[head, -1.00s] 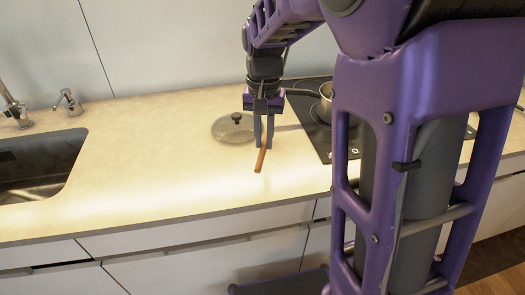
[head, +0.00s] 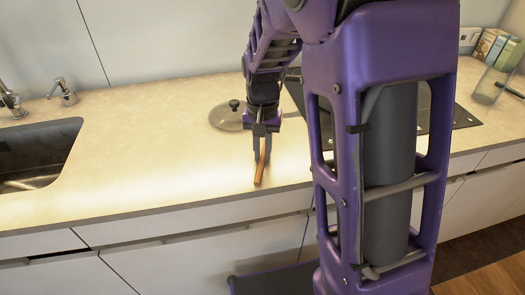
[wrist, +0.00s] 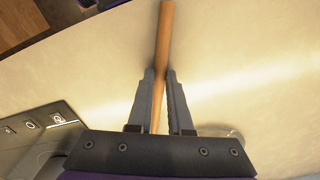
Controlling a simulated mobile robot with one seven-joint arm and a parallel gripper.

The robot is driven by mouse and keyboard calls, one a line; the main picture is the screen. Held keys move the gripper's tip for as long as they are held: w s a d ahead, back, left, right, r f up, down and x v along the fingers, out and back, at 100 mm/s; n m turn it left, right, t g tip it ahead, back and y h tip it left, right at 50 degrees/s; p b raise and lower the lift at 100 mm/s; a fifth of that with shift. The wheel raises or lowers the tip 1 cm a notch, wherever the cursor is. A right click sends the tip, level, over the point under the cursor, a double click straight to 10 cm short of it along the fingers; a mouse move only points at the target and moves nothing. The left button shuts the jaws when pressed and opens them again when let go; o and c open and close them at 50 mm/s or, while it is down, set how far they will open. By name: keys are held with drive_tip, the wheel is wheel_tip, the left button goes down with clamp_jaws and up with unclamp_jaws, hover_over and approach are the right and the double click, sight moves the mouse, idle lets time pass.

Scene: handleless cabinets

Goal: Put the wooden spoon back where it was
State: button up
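The wooden spoon (head: 260,176) shows as a thin brown stick over the counter, close to its front edge. My gripper (head: 261,151) points down and is shut on it. In the wrist view the stick (wrist: 166,32) runs between the two fingers of my gripper (wrist: 158,72) and sticks out past their tips. The spoon's other end is hidden behind the gripper body. I cannot tell whether the spoon touches the counter (head: 155,130).
A round lid (head: 228,117) lies just behind my gripper. The sink (head: 35,155) is at left. The dark cooktop (head: 464,117) is at right, partly hidden by my arm. A glass container (head: 492,84) and books (head: 490,44) stand beyond it. The counter between sink and lid is clear.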

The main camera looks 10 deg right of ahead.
drive_tip(key=o, duration=0.4)
wheel_tip(320, 180, up, 12)
drive_tip(key=p, duration=0.2)
drive_tip(key=shift+r, duration=0.1)
idle(0.4)
